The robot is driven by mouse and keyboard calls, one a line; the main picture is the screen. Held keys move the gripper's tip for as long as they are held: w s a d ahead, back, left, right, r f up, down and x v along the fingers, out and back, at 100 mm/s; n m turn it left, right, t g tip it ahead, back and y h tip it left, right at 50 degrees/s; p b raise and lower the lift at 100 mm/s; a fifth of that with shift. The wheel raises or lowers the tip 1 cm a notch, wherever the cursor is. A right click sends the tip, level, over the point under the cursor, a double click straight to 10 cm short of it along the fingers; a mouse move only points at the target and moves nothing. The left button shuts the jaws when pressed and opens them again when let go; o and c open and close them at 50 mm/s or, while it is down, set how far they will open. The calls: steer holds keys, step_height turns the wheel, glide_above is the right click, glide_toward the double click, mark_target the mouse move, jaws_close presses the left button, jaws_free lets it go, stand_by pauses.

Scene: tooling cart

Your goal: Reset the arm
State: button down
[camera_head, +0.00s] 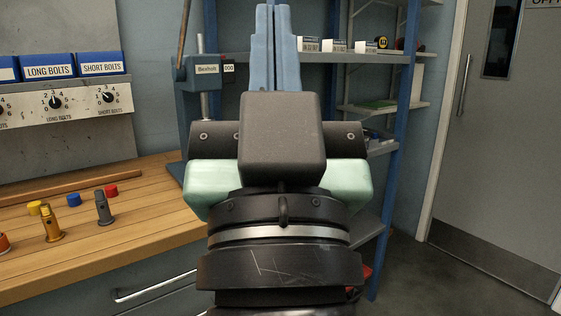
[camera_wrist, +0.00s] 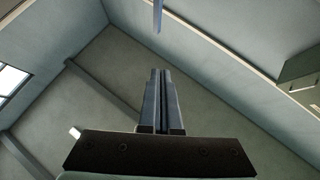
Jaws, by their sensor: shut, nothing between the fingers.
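My gripper (camera_head: 273,48) points straight up in the middle of the head view, with its two blue fingers pressed together and nothing between them. My dark wrist and arm rise in front of the camera below it and hide part of the bench and shelf. In the wrist view my gripper (camera_wrist: 159,100) also shows shut and empty, pointing toward the upper walls or ceiling. The fingers touch nothing that I can see.
A wooden bench (camera_head: 150,222) at left holds a yellow bolt-like part (camera_head: 47,224), a grey one (camera_head: 104,208) and small coloured caps. A blue-posted shelf (camera_head: 350,58) stands behind my arm. A grey door (camera_head: 500,140) is at right, with open floor before it.

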step_height(320, 180, up, 29)
steer(key=s+h+p, duration=0.1)
steer(key=s+p, duration=0.1)
steer(key=p, duration=2.6)
steer(key=shift+d+r+t, duration=0.2)
steer(key=shift+t, duration=0.2)
steer(key=shift+s, duration=0.1)
